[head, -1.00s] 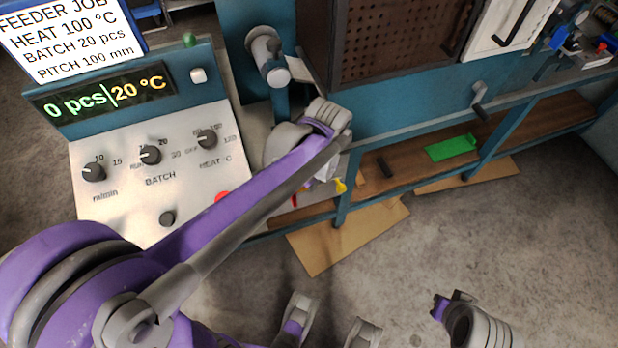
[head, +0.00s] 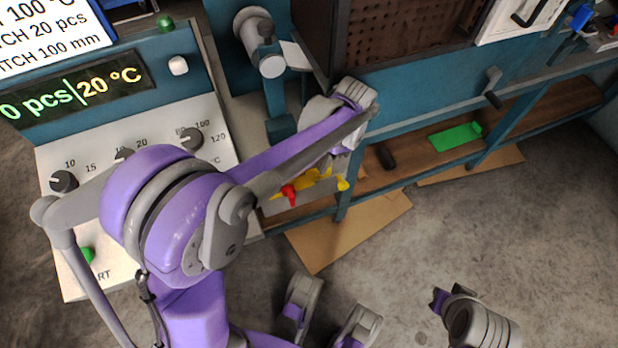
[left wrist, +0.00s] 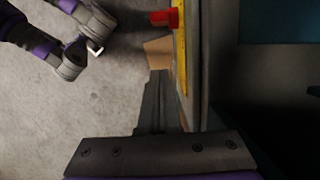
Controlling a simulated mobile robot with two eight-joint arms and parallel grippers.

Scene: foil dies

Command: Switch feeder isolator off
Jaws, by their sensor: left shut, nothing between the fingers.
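The isolator shows in the head view as a red handle (head: 289,193) on a yellow plate (head: 317,178), low on the side of the feeder cabinet, partly behind my left forearm. In the left wrist view the red handle (left wrist: 163,18) sticks out to the left of the yellow plate (left wrist: 182,45), which is seen edge-on. My left gripper (left wrist: 158,78) is shut and empty, its fingers pointing toward the plate and apart from the handle in the picture. In the head view its fingertips cannot be made out behind the arm. My right gripper cannot be identified.
The control panel (head: 215,125) with knobs stands at left, partly covered by my left arm. A teal bench frame (head: 400,140) with a wooden shelf, carrying a green piece (head: 455,137), runs to the right. Cardboard (head: 340,240) lies on the floor. Open floor (head: 540,230) is at right.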

